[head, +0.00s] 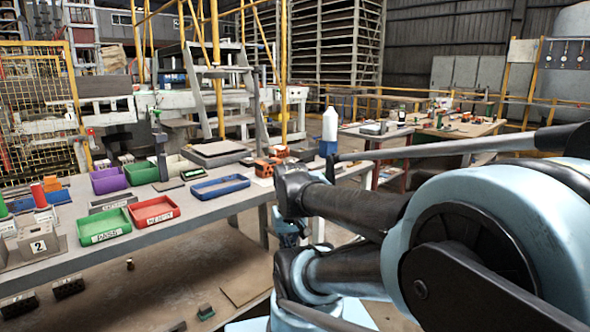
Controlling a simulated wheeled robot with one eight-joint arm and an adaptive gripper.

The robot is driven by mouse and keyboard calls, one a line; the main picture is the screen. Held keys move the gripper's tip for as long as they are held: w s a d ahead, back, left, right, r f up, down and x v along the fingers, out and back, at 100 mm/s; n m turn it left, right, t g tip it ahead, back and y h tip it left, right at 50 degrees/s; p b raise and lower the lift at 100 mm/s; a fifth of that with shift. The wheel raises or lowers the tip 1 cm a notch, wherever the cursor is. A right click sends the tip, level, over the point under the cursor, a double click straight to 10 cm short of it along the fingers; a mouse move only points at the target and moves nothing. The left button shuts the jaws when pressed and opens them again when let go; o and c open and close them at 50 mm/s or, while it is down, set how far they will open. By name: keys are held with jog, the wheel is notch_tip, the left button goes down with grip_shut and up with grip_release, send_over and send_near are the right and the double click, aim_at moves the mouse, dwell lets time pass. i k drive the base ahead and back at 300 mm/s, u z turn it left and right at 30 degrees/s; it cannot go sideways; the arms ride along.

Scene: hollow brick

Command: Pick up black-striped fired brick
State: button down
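A small orange-red brick (265,167) with dark markings sits at the right end of the long grey worktable (225,207). A second orange-red piece (279,151) lies just behind it. Both are too small to tell whether the dark marks are stripes or holes. My arm's blue and black links fill the right side of the head view, to the right of the bricks and nearer to me. I cannot make out my gripper's fingers in this view.
The table holds a blue tray (221,192), green bin (104,236), red bin (154,221), purple bin (109,187) and a white-and-blue bottle (329,135). Dark blocks (68,287) and a green-topped block (205,312) lie low beneath the table. A second table (467,129) stands at back right.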

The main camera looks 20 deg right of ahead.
aim_at(264, 168)
jog(key=u, duration=0.65)
jog(key=k, duration=1.2)
jog(key=z, duration=0.9)
jog(key=i, duration=1)
